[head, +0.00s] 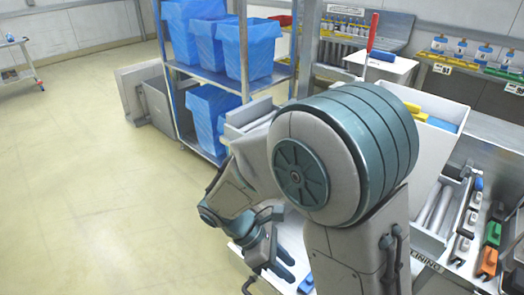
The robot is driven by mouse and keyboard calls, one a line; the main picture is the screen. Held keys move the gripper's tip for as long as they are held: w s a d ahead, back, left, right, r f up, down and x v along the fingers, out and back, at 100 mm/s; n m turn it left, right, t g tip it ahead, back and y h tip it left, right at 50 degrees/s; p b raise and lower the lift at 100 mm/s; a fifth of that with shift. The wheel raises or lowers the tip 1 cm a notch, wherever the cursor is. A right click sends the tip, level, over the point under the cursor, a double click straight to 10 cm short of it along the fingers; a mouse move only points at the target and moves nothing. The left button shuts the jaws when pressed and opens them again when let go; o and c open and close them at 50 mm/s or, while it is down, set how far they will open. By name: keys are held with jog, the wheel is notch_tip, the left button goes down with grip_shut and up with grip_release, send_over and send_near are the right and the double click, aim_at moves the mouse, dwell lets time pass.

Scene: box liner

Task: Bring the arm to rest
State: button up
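My arm fills the middle of the head view, folded, with its large grey and teal joint close to the camera. My gripper (290,270) hangs low, left of that joint, over a pale surface near the bottom edge. Its two dark blue fingers look apart, with nothing seen between them. A small blue piece (306,284) shows just below and right of the fingers; I cannot tell what it is. My arm hides much of the work surface behind it.
A metal rack (232,83) with blue-lined boxes (250,48) stands behind my arm. Grey boxes (152,105) stand on the floor beside it. A bench with tools (490,233) and a tray of rollers (437,208) is at right.

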jog(key=d+r+m+t+y+p, duration=0.2)
jog(key=d+r+m+y+p, duration=0.1)
jog(key=r+m, duration=0.6)
jog(key=s+d+r+m+t+y+p, duration=0.1)
jog(key=d+r+m+t+y+p, duration=0.2)
jog(key=d+r+m, duration=0.4)
jog(key=shift+s+r+m+t+y+p, duration=0.3)
jog(key=shift+r+m+y+p, duration=0.2)
jog(key=shift+r+m+y, duration=0.6)
jog(key=shift+f, duration=0.1)
